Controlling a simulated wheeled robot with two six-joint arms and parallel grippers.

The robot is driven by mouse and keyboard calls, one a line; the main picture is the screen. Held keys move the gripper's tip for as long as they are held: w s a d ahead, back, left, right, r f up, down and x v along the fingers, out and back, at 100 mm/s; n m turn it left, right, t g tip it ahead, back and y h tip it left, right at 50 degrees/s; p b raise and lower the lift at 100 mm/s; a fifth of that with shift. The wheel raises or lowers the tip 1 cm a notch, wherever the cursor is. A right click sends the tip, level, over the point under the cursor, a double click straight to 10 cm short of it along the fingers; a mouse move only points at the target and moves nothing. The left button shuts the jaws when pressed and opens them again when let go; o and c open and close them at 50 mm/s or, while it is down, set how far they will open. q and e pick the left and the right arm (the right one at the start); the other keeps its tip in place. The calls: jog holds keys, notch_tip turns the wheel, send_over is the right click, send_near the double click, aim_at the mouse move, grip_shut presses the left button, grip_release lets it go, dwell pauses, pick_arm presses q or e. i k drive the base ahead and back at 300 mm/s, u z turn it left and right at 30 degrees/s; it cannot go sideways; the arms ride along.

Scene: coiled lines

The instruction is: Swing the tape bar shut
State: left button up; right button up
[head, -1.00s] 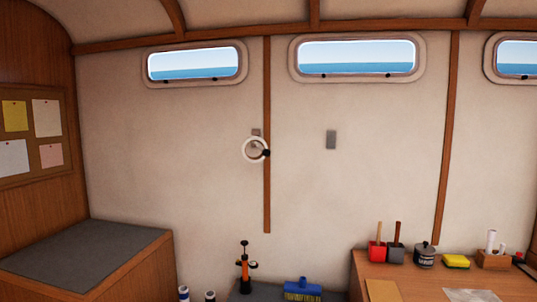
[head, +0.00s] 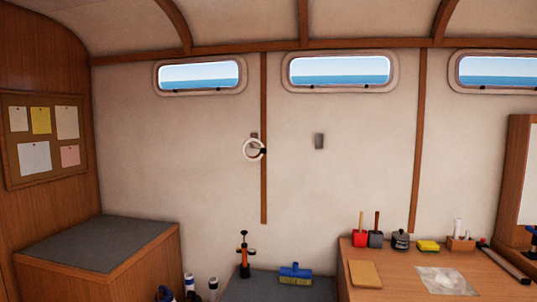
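No part that I can surely call the tape bar shows. A pale ring (head: 253,149), perhaps a roll or coil, hangs on the cream wall beside a wooden strip, with a small dark fitting at its right edge. A small grey plate (head: 319,141) is fixed to the wall to its right. A long thin bar (head: 506,262) with a dark end lies at the right side of the desk; its use is unclear. Neither of my grippers is in view.
The wooden desk (head: 395,287) at lower right holds red and grey containers, a dark pot, a yellow sponge and a clear sheet. A grey-topped cabinet (head: 90,243) stands at left.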

aim_at(263, 150)
jog(key=z, duration=0.45)
jog(key=i, duration=1.1)
jog(key=u, duration=0.15)
